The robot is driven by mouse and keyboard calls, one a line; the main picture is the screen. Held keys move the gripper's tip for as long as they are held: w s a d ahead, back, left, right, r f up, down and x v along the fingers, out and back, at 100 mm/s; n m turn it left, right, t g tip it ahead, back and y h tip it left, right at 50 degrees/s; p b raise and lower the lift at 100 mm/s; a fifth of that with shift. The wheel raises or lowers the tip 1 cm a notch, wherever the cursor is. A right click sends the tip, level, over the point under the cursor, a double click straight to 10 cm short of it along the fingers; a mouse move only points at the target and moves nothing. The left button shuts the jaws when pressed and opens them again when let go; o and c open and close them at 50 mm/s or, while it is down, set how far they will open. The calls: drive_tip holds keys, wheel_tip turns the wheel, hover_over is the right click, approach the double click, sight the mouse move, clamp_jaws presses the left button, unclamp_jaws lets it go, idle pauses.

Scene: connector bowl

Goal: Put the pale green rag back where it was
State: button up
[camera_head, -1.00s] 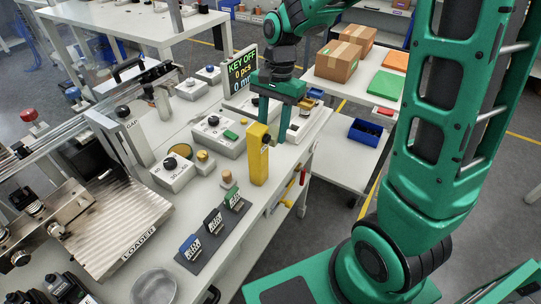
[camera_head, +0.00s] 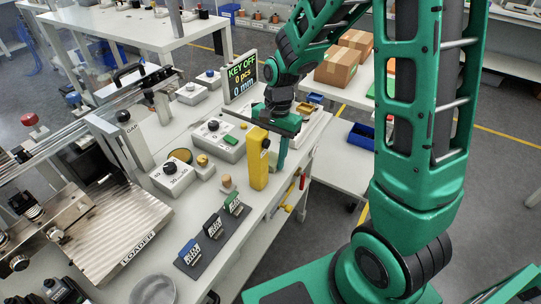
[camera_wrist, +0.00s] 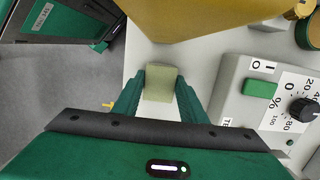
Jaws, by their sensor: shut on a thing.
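The pale green rag (camera_wrist: 161,84) shows in the wrist view as a small folded piece between the two green fingers. My gripper (camera_wrist: 164,76) is shut on it. In the head view my gripper (camera_head: 282,160) points down just behind and right of the tall yellow block (camera_head: 258,160), over the bench's right edge area. The rag cannot be made out in the head view. The yellow block also fills the top of the wrist view (camera_wrist: 200,22), close to the fingers. Whether the rag touches the bench is not clear.
A grey control box (camera_head: 217,139) with a green button and black knob stands left of my gripper. The display (camera_head: 241,77) reads KEY OFF. Coloured-handled tools (camera_head: 290,197) hang at the bench's right side. A blue bin (camera_head: 362,132) sits on the lower table.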

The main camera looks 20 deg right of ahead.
sight(275, 155)
drive_tip(key=o, duration=1.1)
wheel_tip(275, 155, up, 12)
drive_tip(key=w+d, duration=0.1)
drive_tip(key=shift+d, duration=0.25)
drive_tip(key=s+d+n, duration=0.1)
drive_tip(key=s+d, duration=0.4)
drive_tip(key=s, duration=0.3)
drive_tip(key=s+d+r+n, duration=0.1)
drive_tip(key=s+d+n, duration=0.1)
drive_tip(key=s+d, duration=0.3)
drive_tip(key=s+d+n+h, duration=0.1)
drive_tip(key=s+d, duration=0.4)
drive_tip(key=s, duration=0.6)
drive_tip(key=shift+s+d+r+t, duration=0.2)
drive_tip(key=shift+d+t, duration=0.15)
drive_tip(key=shift+t, duration=0.05)
